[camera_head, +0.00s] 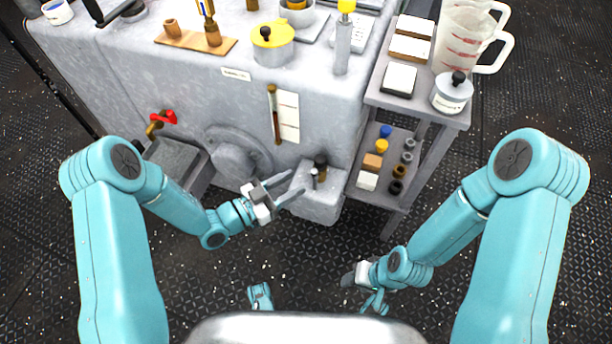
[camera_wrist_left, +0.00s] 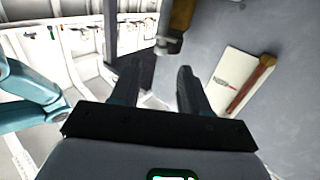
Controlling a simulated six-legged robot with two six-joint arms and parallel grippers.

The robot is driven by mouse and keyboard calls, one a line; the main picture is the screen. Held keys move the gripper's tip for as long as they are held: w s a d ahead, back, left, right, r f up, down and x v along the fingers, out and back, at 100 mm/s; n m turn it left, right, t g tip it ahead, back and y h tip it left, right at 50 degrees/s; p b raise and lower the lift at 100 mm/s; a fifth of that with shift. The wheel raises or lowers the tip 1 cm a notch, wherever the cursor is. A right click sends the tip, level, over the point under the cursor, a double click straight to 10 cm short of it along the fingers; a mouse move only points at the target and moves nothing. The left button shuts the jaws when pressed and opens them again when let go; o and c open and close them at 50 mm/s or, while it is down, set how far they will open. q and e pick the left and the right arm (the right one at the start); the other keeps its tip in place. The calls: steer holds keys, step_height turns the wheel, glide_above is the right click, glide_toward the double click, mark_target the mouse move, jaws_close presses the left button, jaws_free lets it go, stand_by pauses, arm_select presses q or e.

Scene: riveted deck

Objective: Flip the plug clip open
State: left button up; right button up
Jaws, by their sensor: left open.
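A small plug (camera_head: 320,162) with a dark, brassy body and a grey metal piece beside it stands on a grey block at the foot of the machine. In the left wrist view a brass post with a grey metal end (camera_wrist_left: 170,42), likely the plug and its clip, shows just beyond the fingertips. My left gripper (camera_head: 297,182) is open, its fingers pointing at the plug from the left; it also shows in the left wrist view (camera_wrist_left: 158,82). Nothing shows between the fingers. My right gripper (camera_head: 362,286) hangs low at right, away from the plug; its jaw opening is unclear.
The grey block (camera_head: 318,205) juts from the machine front. A round cover (camera_head: 238,155) and a red-handled tap over a trough (camera_head: 175,160) are left of it.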

mark_target(312, 174)
arm_select(q)
steer(key=x, duration=0.5)
steer(key=shift+b, duration=0.3)
steer(key=shift+c, duration=0.3)
jaws_close()
steer(key=shift+s+d+n+t+y, duration=0.15)
steer(key=shift+d+n+t+y, duration=0.1)
steer(key=shift+n+t+y, duration=0.5)
steer(key=shift+s+n+t+y, duration=0.1)
steer(key=shift+n+t+y, duration=0.65)
steer(key=shift+t+y, duration=0.15)
steer(key=shift+o, duration=0.3)
jaws_free()
